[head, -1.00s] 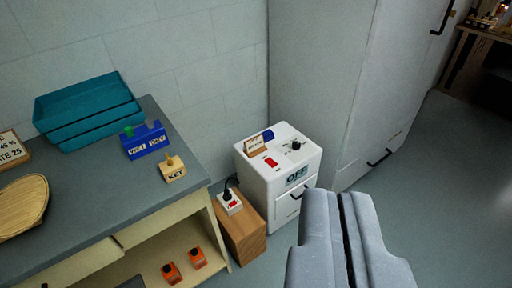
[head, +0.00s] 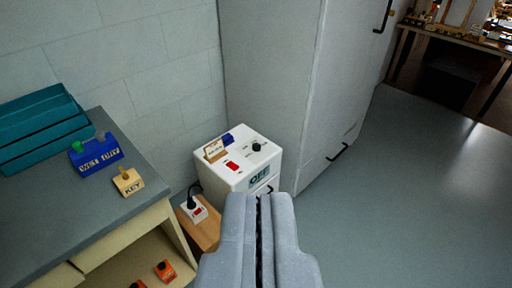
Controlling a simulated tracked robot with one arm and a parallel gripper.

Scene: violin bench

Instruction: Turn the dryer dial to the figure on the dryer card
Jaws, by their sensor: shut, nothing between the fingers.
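The dryer (head: 240,172) is a small white cabinet on the floor by the wall. Its black dial (head: 256,147) sits on the top at the right, with small marks too tiny to read. The dryer card (head: 214,150) stands in a wooden holder on the top at the left; its writing is too small to read. A red switch (head: 232,165) is on the top, and an "OFF" sign (head: 260,179) is on the front. My gripper (head: 264,198) is shut and empty, in front of the dryer in the picture, apart from the dial.
A grey-topped bench (head: 110,210) at the left holds a teal tray (head: 40,128), a blue WET/DRY stand (head: 96,156) and a KEY block (head: 128,181). A power strip (head: 194,209) sits on a wooden block beside the dryer. A tall grey cabinet (head: 285,80) stands behind. The floor (head: 400,190) at right is clear.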

